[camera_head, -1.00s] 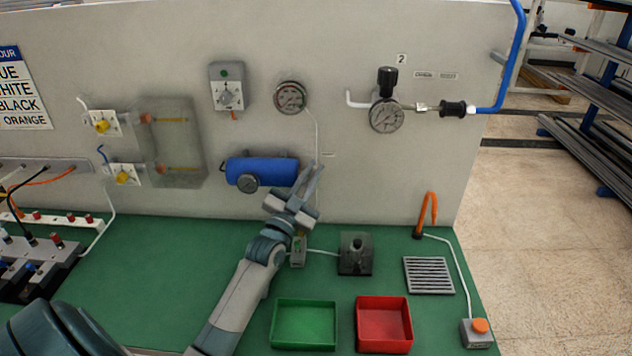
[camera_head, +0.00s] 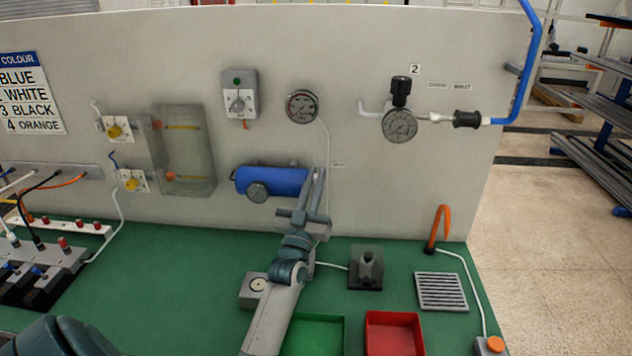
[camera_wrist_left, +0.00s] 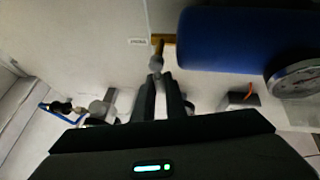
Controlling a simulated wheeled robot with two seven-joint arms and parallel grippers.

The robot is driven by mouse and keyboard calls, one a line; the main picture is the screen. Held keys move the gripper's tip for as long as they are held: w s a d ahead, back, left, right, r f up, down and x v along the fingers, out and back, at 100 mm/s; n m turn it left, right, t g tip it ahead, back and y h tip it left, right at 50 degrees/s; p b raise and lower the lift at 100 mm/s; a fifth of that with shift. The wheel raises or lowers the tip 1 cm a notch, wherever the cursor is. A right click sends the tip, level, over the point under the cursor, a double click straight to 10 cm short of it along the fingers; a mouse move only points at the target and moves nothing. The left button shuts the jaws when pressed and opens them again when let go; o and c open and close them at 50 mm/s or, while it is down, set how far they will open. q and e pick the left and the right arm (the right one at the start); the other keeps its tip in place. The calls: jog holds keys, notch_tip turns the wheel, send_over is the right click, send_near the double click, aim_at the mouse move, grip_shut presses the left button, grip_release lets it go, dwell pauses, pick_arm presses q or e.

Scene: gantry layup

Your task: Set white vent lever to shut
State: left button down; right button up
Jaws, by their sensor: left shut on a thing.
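The blue tank (camera_head: 272,181) is fixed to the grey panel, with a round gauge on its front. The small white vent lever (camera_wrist_left: 155,63) shows in the left wrist view, at the brass fitting by the tank's end. My left gripper (camera_head: 316,178) is at the tank's right end in the head view. In the left wrist view its fingers (camera_wrist_left: 161,84) are close together and shut on the lever's end. The fingers hide much of the lever, and its exact angle is hard to tell. A small label (camera_wrist_left: 137,41) is beside the fitting, too small to read. My right gripper is not in view.
A round gauge (camera_head: 302,106) and a thin white hose are above the gripper. A regulator (camera_head: 399,125) is to the right. On the green bench are a black-based fixture (camera_head: 366,269), a green tray (camera_head: 318,322), a red tray (camera_head: 392,318) and a grate (camera_head: 441,291).

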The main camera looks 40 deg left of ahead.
pick_arm(q)
jog(key=c, duration=1.8)
grip_release()
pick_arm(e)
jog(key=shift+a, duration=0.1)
pick_arm(q)
jog(key=shift+s+f, duration=0.1)
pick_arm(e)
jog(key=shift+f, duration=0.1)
